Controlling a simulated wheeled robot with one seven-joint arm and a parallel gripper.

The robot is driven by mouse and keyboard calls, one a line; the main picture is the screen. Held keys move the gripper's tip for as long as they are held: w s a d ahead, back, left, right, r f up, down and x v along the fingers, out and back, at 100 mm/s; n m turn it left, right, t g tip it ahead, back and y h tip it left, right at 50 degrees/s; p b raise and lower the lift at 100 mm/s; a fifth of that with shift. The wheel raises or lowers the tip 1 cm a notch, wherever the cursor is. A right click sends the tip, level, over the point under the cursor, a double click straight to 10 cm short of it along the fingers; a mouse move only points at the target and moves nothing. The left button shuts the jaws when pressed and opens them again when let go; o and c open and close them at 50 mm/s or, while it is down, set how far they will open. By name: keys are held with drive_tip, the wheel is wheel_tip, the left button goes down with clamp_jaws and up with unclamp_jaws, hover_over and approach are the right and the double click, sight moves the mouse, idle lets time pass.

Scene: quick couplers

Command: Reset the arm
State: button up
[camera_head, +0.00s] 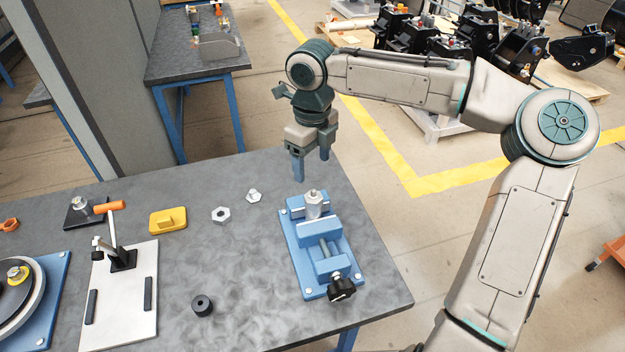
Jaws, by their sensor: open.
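My gripper (312,168) is at the end of my arm, which reaches in from the right. It points down with its two fingers apart and nothing between them. It is above the far right part of the grey table (250,290), a little above and behind the blue vise (300,260). A silver metal fitting (313,204) stands upright at the far end of the vise, apart from my fingers. The vise has a black knob (341,288) at its near end.
A hex nut (221,215), another small metal part (254,196), a yellow block (168,220) and a black ring (202,305) lie on the table. A white plate with an orange-handled lever clamp (122,258) and a round turntable (20,300) stand left. The middle table is mostly clear.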

drive_tip(key=s+d+f+m+g+h, duration=0.1)
drive_tip(key=s+d+f+m+h, duration=0.25)
drive_tip(key=s+m, duration=0.9)
drive_tip(key=s+d+r+m+t+y, duration=0.1)
drive_tip(key=d+m, duration=0.4)
drive_tip(key=m, duration=1.2)
drive_tip(key=s+d+r+m+t+y, duration=0.2)
drive_tip(key=s+d+r+m+t, duration=0.1)
drive_tip(key=m, duration=1.3)
drive_tip(key=s+d+r, duration=0.1)
drive_tip(key=s+d, duration=0.1)
drive_tip(key=s, duration=0.1)
drive_tip(key=shift+d+m+t, duration=0.3)
drive_tip(key=shift+m, duration=0.05)
drive_tip(key=shift+y, duration=0.25)
